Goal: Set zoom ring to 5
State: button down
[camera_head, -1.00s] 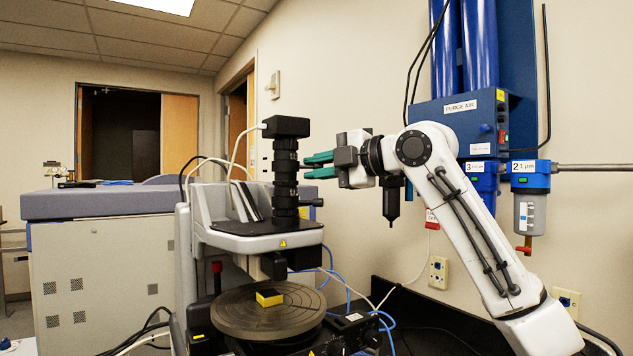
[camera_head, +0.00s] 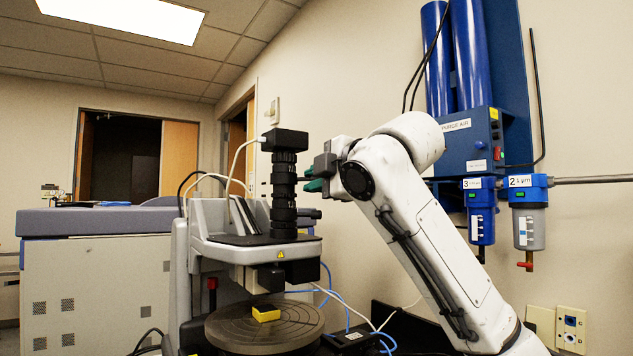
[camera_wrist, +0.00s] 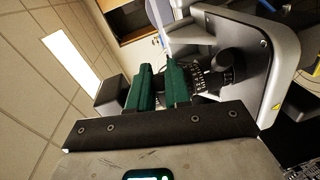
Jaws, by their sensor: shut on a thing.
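The black zoom lens column (camera_head: 284,190) stands upright on the profiler, with a block-shaped camera head on top. The zoom ring (camera_wrist: 196,80) shows as a dark band with small white marks in the wrist view; its numbers are too small to read. My gripper (camera_head: 313,178) reaches the column from the right, around mid-height. In the wrist view its two green fingers (camera_wrist: 160,88) lie across the column beside the marked band. The gripper is shut on the ring, and the contact itself is mostly hidden by the fingers.
A white cable (camera_head: 236,160) runs from the camera head. Blue purge air filters (camera_head: 481,210) hang on the wall at right.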

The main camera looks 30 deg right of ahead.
jog(key=shift+f, duration=0.1)
jog(key=c, duration=1.1)
grip_release()
jog(key=s+d+r+b, duration=0.1)
jog(key=s+b, duration=0.1)
jog(key=s, duration=0.8)
jog(key=shift+s+r, duration=0.3)
jog(key=shift+d, duration=0.1)
